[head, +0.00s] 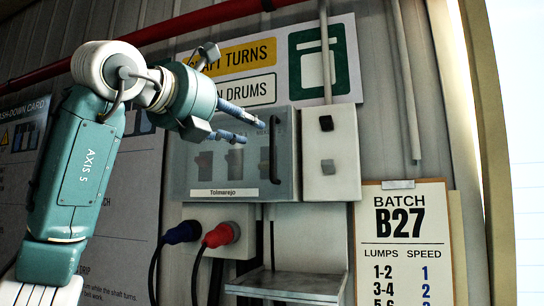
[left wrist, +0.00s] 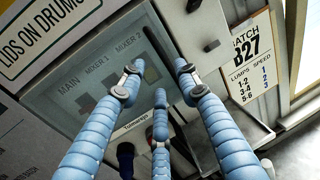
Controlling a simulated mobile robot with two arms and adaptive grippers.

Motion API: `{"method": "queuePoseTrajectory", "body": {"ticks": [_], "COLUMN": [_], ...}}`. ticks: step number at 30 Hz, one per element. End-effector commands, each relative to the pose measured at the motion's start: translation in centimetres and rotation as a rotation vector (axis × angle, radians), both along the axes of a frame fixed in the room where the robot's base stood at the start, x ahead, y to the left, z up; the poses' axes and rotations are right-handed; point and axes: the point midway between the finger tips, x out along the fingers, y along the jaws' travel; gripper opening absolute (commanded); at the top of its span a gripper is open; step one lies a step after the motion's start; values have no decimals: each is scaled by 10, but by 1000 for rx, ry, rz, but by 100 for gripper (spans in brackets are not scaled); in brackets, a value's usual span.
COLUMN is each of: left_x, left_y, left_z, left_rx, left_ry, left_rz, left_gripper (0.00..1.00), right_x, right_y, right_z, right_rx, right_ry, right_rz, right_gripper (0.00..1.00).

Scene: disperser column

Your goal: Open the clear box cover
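The clear box cover (head: 228,182) is a see-through grey panel, apparently closed, over a wall box with several switches behind it. Its dark upright handle (head: 273,150) is on the right side. In the left wrist view the cover (left wrist: 62,82) shows with the labels MAIN, MIXER 1 and MIXER 2. My left gripper (head: 253,131) is in front of the cover's upper right part, its fingertips close to the handle. The left wrist view shows its three blue fingers (left wrist: 159,77) spread and empty. Contact with the handle cannot be told. My right gripper is not in view.
A narrow switch box (head: 345,178) with two switches adjoins the cover on the right. Blue (head: 182,232) and red (head: 219,236) plugs with cables are below. A metal shelf (head: 287,284) juts out below. A batch clipboard (head: 405,240) hangs at the right.

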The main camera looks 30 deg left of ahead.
Motion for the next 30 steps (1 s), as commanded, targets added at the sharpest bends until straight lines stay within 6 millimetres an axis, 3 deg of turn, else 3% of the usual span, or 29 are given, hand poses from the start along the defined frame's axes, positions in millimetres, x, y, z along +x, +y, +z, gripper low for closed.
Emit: {"method": "queuePoseTrajectory", "body": {"ticks": [1, 5, 10, 21, 30], "left_x": [1, 9, 36, 98, 109], "left_y": [0, 0, 1, 4, 4], "left_z": [-9, -8, -6, -7, -8], "left_rx": [0, 0, 0, -1, -1], "left_ry": [0, 2, 6, 4, 0], "left_rz": [0, 0, 0, 0, -1], "left_gripper": [33, 33, 33, 33, 33], "right_x": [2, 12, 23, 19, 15], "right_y": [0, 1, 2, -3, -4], "right_z": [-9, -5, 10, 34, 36], "right_rx": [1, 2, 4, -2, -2], "right_ry": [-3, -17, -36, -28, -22], "right_rz": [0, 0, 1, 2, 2], "right_gripper": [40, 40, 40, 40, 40]}}
